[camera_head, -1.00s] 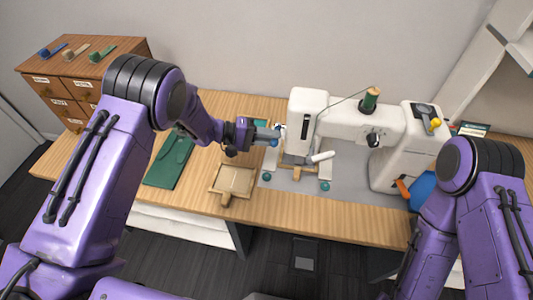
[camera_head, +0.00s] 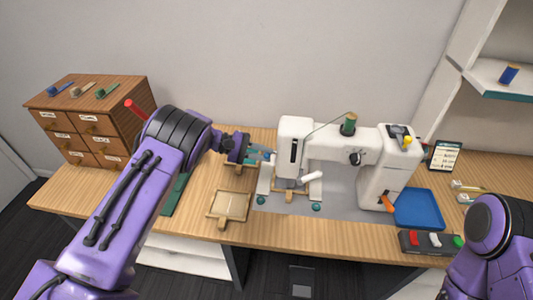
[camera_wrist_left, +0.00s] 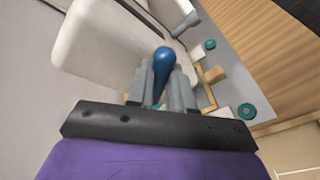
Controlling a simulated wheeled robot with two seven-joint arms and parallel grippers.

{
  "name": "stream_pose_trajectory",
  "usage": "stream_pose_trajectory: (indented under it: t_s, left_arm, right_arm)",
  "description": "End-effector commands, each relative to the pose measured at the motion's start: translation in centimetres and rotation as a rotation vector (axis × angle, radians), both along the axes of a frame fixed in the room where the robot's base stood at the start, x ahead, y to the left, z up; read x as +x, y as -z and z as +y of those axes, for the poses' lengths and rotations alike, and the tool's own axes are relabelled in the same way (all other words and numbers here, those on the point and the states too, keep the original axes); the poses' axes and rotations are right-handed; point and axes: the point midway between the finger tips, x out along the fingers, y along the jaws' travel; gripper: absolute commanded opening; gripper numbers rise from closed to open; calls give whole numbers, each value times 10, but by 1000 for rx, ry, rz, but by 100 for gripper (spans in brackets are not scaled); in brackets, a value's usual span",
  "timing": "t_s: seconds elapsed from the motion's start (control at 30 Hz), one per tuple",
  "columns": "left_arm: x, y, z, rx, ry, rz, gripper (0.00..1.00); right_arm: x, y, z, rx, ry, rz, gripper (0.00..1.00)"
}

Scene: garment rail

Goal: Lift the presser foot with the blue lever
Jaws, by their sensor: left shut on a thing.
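The white sewing machine (camera_head: 325,146) stands on a grey mat on the table. The blue lever (camera_wrist_left: 164,60) has a rounded knob and shows between my left fingers in the left wrist view. My left gripper (camera_head: 268,156) reaches in from the left at the side of the machine's head. It is shut on the lever; its fingers also show in the left wrist view (camera_wrist_left: 162,88). In the head view the fingers mostly hide the lever. The presser foot is too small to make out under the machine's head. My right gripper is out of the picture.
A wooden frame tray (camera_head: 231,204) lies left of the machine. A blue tray (camera_head: 418,209) and a box with coloured buttons (camera_head: 430,242) are at the right. A drawer cabinet (camera_head: 88,125) stands at the far left. A green spool (camera_head: 348,124) tops the machine.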

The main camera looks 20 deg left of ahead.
Motion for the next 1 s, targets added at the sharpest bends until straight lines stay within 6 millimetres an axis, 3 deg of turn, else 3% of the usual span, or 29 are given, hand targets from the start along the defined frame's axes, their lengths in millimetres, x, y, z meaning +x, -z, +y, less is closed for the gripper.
stream_pose_trajectory:
  t_s: [0.27, 0.3, 0.37, 0.4, 0.73, 1.0]
  left_arm:
    - [1, -2, 1, -4, -5, 3, 0]
    - [1, -2, 1, -4, -5, 3, 24]
    - [1, -2, 1, -4, -5, 3, 44]
    - [1, -2, 0, -3, -4, 2, 46]
    - [0, -1, 5, -2, -2, 1, 46]
    - [-16, -18, 61, -4, -5, -1, 46]
  right_arm:
    - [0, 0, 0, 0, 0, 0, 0]
    - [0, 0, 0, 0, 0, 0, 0]
    - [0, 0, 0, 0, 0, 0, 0]
    - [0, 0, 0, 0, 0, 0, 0]
    - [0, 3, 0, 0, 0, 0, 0]
    - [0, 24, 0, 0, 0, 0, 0]
